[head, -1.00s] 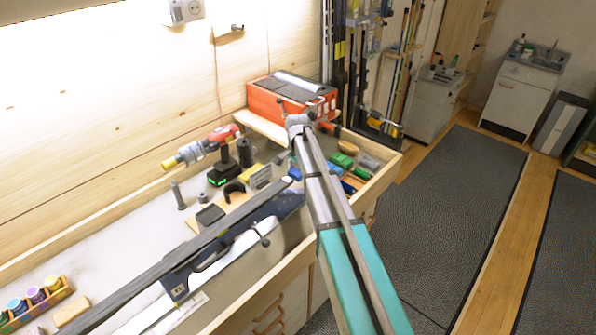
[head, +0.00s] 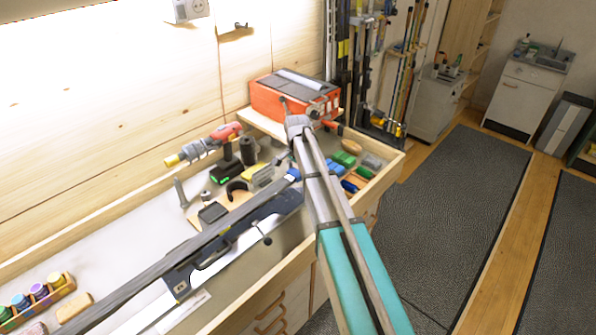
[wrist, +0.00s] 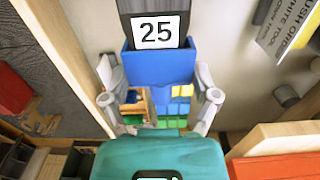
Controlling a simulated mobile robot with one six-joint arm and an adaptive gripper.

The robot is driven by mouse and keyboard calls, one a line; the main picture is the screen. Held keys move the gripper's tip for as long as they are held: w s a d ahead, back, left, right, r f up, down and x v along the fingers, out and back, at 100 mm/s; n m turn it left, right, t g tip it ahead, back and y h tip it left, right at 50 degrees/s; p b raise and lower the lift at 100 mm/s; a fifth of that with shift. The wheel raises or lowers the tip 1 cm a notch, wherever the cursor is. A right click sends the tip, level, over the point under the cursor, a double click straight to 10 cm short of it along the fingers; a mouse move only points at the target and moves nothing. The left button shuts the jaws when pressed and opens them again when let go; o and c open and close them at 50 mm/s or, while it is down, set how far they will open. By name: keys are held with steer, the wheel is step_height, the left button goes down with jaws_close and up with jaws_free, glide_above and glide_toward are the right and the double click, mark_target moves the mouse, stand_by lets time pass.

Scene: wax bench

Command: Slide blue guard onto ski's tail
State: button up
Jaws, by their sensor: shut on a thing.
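The blue guard (wrist: 160,72) is between the two grey fingers of my gripper (wrist: 156,78) in the wrist view, and the gripper is shut on it. The dark ski tail (wrist: 125,22), with a white "25" label, meets the guard's upper rim and appears to enter its mouth; how deep is hidden. In the head view, the long grey ski (head: 120,282) runs diagonally above the bench. A small blue patch of the guard (head: 293,175) shows at its far end, beside my arm. My fingers are mostly hidden there.
A dark vice (head: 178,283) stands under the ski. A red and grey drill (head: 226,135), a red toolbox (head: 262,100) and several small blocks (head: 343,159) lie on the bench around the tail. Coloured jars (head: 40,292) stand at left. The dark floor mat (head: 450,210) is clear.

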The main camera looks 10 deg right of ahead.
steer(key=shift+s+a, duration=0.75)
steer(key=shift+a, duration=0.3)
stand_by(0.4)
steer(key=o, duration=0.9)
steer(key=shift+c, duration=0.2)
steer(key=shift+d, duration=0.15)
steer(key=w+d, duration=0.5)
steer(key=d, duration=0.3)
steer(key=shift+w, duration=0.4)
stand_by(0.4)
